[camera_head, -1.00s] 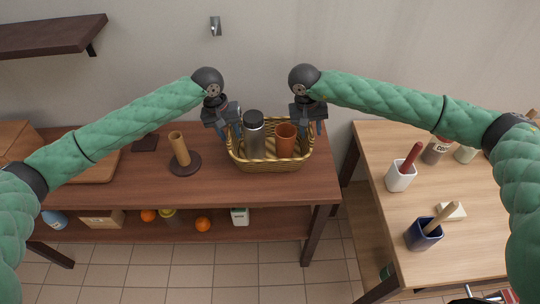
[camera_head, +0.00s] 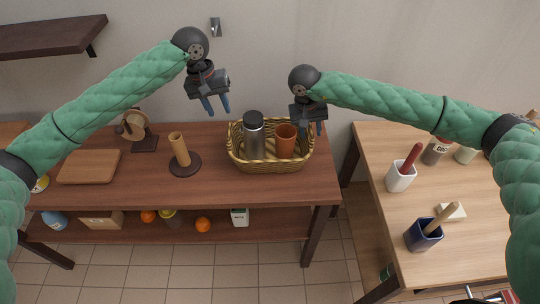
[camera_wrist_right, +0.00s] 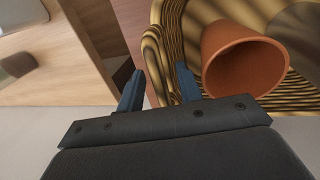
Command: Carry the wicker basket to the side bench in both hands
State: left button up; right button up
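The wicker basket (camera_head: 268,166) stands upright on the dark wood table (camera_head: 230,190), near its right end. It holds a grey flask (camera_head: 253,138) with a black lid and a terracotta cup (camera_head: 286,140), which also shows in the right wrist view (camera_wrist_right: 240,60). My left gripper (camera_head: 218,105) is open and empty, above and left of the basket, clear of it. My right gripper (camera_head: 308,128) is at the basket's right end. In the right wrist view its fingers (camera_wrist_right: 160,88) are apart, with the basket's end handle (camera_wrist_right: 153,55) between them; I cannot tell whether they touch it.
A light wood bench (camera_head: 380,235) stands at the right, across a gap. It carries a white holder (camera_head: 400,178), a blue holder (camera_head: 423,235) and jars. A wooden paper-roll stand (camera_head: 182,160) and a board (camera_head: 90,167) are left of the basket.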

notch_tip(320, 180, up, 12)
jog(key=a, duration=0.2)
jog(key=shift+a, duration=0.15)
dwell(0.7)
